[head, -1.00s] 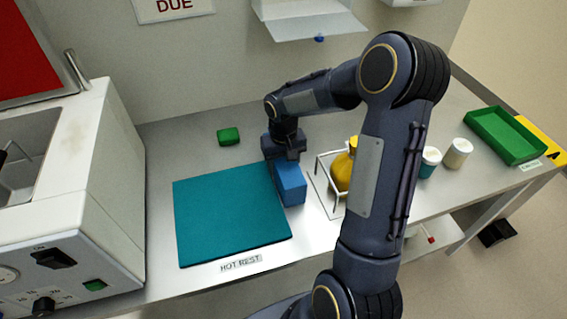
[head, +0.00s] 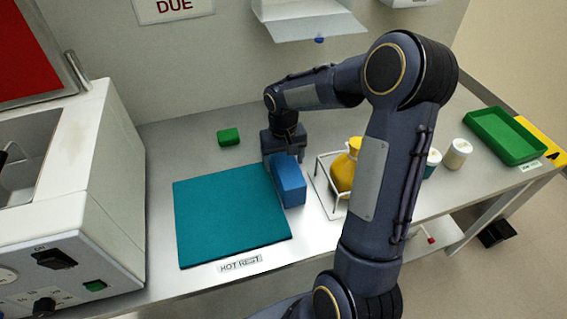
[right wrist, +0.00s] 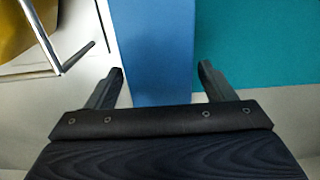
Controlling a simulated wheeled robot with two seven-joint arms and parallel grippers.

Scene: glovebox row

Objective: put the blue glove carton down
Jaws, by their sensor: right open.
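The blue glove carton (head: 291,184) stands at the right edge of the teal mat (head: 225,220), beside the wire stand. I cannot tell whether its base overlaps the mat. My right gripper (head: 284,156) is just behind the carton on its far side. In the right wrist view, the open fingers of the right gripper (right wrist: 160,70) lie either side of the carton (right wrist: 158,45), with a gap showing at each side. The carton partly hides the fingertips in the head view. My left gripper is not in view.
A yellow flask (head: 342,174) sits in a white wire stand (head: 322,170) close right of the carton. A green block (head: 228,137) lies behind the mat. White jars (head: 457,153) and a green tray (head: 506,136) are at right. A white machine (head: 95,190) stands at left.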

